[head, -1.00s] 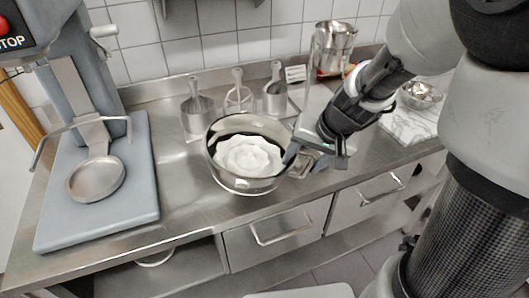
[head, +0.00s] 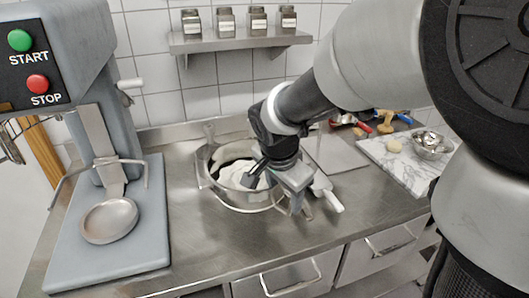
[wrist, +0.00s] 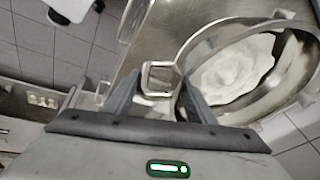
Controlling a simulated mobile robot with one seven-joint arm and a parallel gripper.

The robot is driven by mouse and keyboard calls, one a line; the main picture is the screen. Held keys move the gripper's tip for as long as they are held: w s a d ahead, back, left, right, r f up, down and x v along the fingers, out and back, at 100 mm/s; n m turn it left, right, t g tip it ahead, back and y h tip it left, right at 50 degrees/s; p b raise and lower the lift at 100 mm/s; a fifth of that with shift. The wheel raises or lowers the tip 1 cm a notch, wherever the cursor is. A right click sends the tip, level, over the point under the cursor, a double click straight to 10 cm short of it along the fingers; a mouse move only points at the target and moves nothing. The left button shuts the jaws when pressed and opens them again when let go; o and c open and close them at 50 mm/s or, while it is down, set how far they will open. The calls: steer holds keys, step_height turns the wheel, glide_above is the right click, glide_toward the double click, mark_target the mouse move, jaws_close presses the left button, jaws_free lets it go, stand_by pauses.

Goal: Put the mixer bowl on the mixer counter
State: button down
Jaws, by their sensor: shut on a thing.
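The mixer bowl (head: 228,196) is a round, shiny steel bowl with white contents, in the middle of the head view. It is upright, on or just above the steel mixer counter (head: 190,240); I cannot tell which. My gripper (head: 276,189) reaches down at the bowl's right side and is shut on it. In the wrist view, the bowl (wrist: 290,95) lies to the right, and a square metal handle loop (wrist: 158,78) shows between my gripper's fingers (wrist: 160,100). My arm hides the bowl's far right part.
The grey mixer (head: 125,120) with a round pan-like plate (head: 110,221) stands on the left. A scoop with a white handle (head: 325,193) lies right of the bowl. A marble board (head: 400,163) with a small metal bowl (head: 430,148) is farther right. A shelf (head: 240,40) holds several jars.

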steer(key=shift+w+a, duration=0.15)
steer(key=shift+a, duration=0.1)
step_height(320, 180, down, 9)
steer(key=b, duration=0.1)
steer(key=shift+f, duration=0.2)
steer(key=shift+f+b, duration=0.15)
steer(key=shift+b, duration=0.2)
steer(key=c, duration=0.8)
jaws_free()
